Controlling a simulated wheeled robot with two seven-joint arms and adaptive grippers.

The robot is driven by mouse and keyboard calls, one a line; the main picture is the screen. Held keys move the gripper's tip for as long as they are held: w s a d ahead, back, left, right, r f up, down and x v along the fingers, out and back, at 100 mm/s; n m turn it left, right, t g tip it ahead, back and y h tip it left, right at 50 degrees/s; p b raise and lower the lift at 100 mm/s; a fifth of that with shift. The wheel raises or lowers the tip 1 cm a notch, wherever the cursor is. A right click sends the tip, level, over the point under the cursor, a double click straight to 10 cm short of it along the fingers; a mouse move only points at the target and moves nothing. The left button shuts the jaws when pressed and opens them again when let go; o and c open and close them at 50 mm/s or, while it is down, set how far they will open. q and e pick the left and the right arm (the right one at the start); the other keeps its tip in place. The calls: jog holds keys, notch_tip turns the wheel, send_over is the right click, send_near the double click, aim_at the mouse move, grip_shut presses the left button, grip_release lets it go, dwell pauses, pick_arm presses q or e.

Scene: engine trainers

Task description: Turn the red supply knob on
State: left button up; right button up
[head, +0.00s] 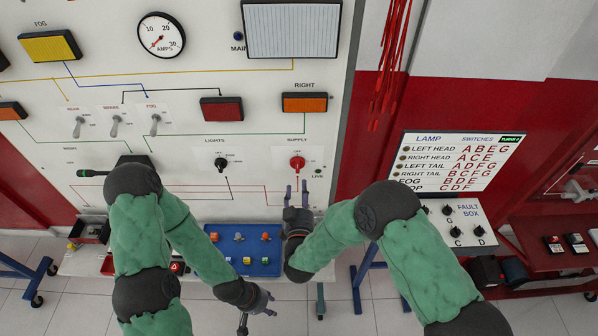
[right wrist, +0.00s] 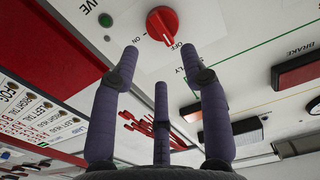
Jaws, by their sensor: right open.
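The red supply knob (head: 297,162) is on the upright white panel, under the word SUPPLY. It also shows at the top of the right wrist view (right wrist: 162,24), where its white pointer mark points towards OFF; ON is printed beside it. My right gripper (head: 297,190) is just below the knob in the head view. Its fingers (right wrist: 162,75) are spread and empty, pointing at the panel around the knob but apart from it. My left gripper (head: 262,308) is low in front of the blue tray, empty, with its fingers apart.
A black lights knob (head: 221,164) is left of the supply knob, and a green live lamp (head: 318,171) is to its right. A blue tray (head: 272,270) with small coloured parts lies below. The fault box (head: 462,222) stands at the right.

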aim_at(299, 169)
jog(key=w, duration=0.8)
jog(key=shift+w, duration=0.15)
grip_shut()
